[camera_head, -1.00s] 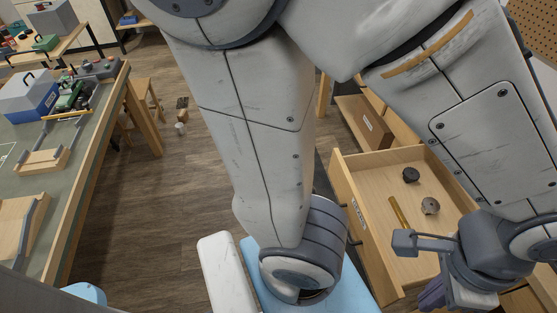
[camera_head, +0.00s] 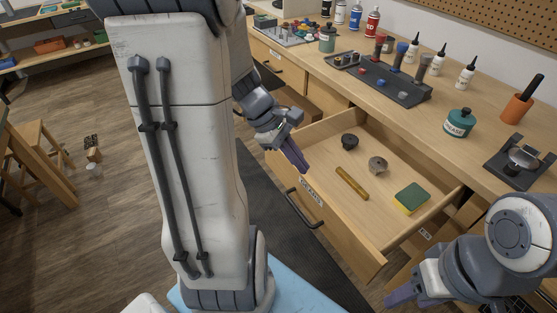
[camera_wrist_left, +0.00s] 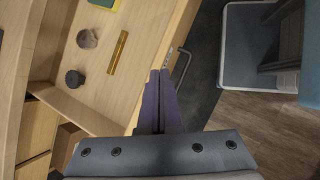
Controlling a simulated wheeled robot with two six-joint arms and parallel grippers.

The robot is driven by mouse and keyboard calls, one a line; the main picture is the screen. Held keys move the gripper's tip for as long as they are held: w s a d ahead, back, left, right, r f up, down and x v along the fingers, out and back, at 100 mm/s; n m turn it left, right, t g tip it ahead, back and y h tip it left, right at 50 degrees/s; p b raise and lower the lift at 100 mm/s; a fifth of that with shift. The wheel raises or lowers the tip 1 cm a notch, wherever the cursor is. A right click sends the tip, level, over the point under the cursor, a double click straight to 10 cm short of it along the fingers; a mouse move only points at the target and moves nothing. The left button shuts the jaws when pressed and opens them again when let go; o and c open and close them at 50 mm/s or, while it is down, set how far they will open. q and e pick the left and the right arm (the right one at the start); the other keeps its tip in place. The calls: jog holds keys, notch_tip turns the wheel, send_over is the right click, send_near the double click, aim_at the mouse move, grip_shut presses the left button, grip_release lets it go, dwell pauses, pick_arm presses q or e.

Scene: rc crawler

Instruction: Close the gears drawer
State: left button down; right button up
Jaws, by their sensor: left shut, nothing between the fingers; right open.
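The open drawer (camera_head: 330,222) is pulled out from the wooden workbench. Its front carries a label (camera_head: 311,190), too small to read surely, and a dark bar handle (camera_head: 304,210). Inside lie a dark round part (camera_head: 349,141), a grey-brown round part (camera_head: 377,165), a brass bar (camera_head: 352,183) and a green-yellow sponge (camera_head: 411,198). My left gripper (camera_head: 301,166) is shut and empty at the drawer's left front corner; contact is unclear. In the left wrist view its fingers (camera_wrist_left: 160,82) are beside the drawer front and handle (camera_wrist_left: 184,66). My right gripper (camera_head: 402,299) is open at the lower right.
The benchtop holds a dark tray (camera_head: 383,82) of tools, bottles, a green grease jar (camera_head: 458,122) and an orange cup (camera_head: 517,108). Another label (camera_head: 425,233) shows at the drawer's right. A wooden stool (camera_head: 40,165) stands left on open floor. My left arm covers the middle left.

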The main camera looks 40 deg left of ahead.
pick_arm(q)
jog(key=s+a+f+n+t+y+b, duration=0.1)
jog(key=s+a+f+n+t+b, duration=0.2)
jog(key=a+n, duration=0.5)
jog(key=s+a+f+n+t+y+b, duration=0.15)
jog(key=a+f+n, duration=0.35)
jog(key=a, duration=0.6)
jog(key=b, duration=0.3)
send_near(275, 163)
notch_tip(275, 163, down, 5)
jog(key=w+d, duration=0.1)
jog(key=w, duration=0.1)
jog(key=shift+w+d+t, duration=0.15)
jog(key=shift+w+t, duration=0.3)
jog(key=shift+w, duration=0.2)
pick_arm(e)
notch_tip(275, 163, down, 9)
jog(key=shift+r, duration=0.1)
